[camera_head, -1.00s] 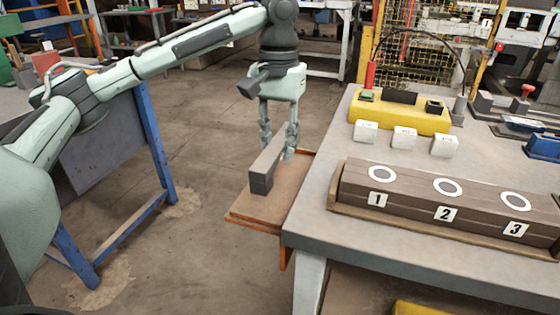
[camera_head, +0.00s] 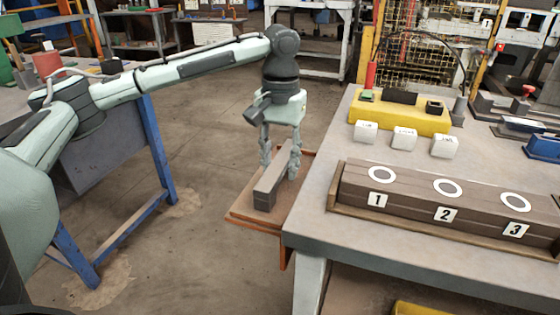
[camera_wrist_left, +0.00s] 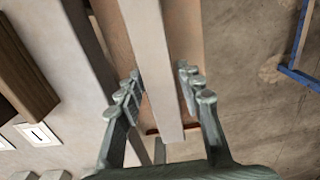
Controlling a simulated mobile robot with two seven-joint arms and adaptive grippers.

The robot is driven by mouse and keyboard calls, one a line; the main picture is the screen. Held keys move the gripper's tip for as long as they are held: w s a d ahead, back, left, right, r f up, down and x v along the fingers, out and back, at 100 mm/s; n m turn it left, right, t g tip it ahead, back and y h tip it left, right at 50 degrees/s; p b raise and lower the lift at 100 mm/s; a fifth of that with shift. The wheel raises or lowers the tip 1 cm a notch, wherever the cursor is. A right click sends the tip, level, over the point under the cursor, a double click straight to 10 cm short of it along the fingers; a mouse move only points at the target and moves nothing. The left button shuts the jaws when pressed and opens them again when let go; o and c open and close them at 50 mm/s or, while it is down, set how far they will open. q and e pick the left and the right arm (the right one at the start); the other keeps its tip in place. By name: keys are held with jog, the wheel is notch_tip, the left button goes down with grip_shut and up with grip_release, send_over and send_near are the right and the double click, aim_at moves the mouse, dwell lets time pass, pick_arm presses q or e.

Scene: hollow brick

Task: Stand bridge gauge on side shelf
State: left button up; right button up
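The bridge gauge (camera_head: 266,190) is a long grey bar. It lies lengthwise on the orange-brown side shelf (camera_head: 244,213), beside the main table; whether its whole underside touches is hard to tell. My left gripper (camera_head: 280,172) points down with one finger on each side of the bar. In the left wrist view, the gauge (camera_wrist_left: 158,60) runs between the fingers of the gripper (camera_wrist_left: 160,75), and narrow gaps show beside it, so the fingers look open around it. The shelf (camera_wrist_left: 186,30) shows under it. My right gripper is not in view.
The grey table (camera_head: 310,215) stands right of the shelf, its edge close to the gripper. It carries a brown block row (camera_head: 420,205) marked 1 to 3, white blocks (camera_head: 404,138) and a yellow fixture (camera_head: 390,113). A blue-legged bench (camera_head: 160,150) stands left. Open floor lies between.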

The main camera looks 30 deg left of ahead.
aim_at(281, 160)
pick_arm(q)
jog(key=shift+o, duration=0.6)
jog(key=shift+r, duration=0.3)
notch_tip(281, 160, up, 12)
jog(key=shift+w+f, duration=0.1)
jog(key=shift+f, duration=0.05)
